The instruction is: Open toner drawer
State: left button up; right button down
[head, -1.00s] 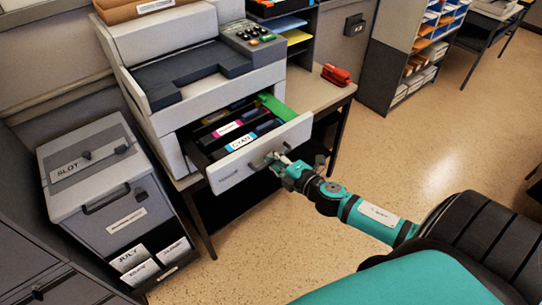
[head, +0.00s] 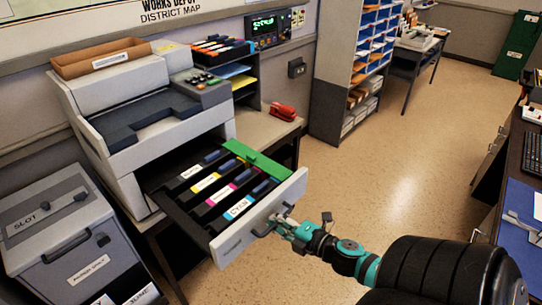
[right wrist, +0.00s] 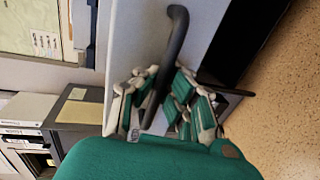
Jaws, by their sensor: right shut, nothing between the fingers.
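The toner drawer (head: 262,222) of the grey printer (head: 150,110) is pulled well out in the head view. Several toner cartridges with coloured labels lie in it, and a green bar (head: 256,160) runs along its right side. The drawer's dark handle (head: 264,231) is on its front; it also shows as a curved bar in the right wrist view (right wrist: 178,40). My right gripper (head: 279,220) is at this handle, its fingers (right wrist: 162,100) shut, with the handle bar running close by them. Exact contact is hard to see. My left gripper is not in view.
The printer stands on a table with a red stapler (head: 284,112) at its right. A grey slot cabinet (head: 70,240) stands at the left. A dark desk (head: 512,190) is at the right edge. The floor (head: 370,150) between is clear.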

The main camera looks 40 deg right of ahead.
jog(key=shift+s, duration=0.15)
jog(key=c, duration=1.6)
grip_release()
jog(key=shift+c, duration=0.2)
jog(key=v, duration=1.2)
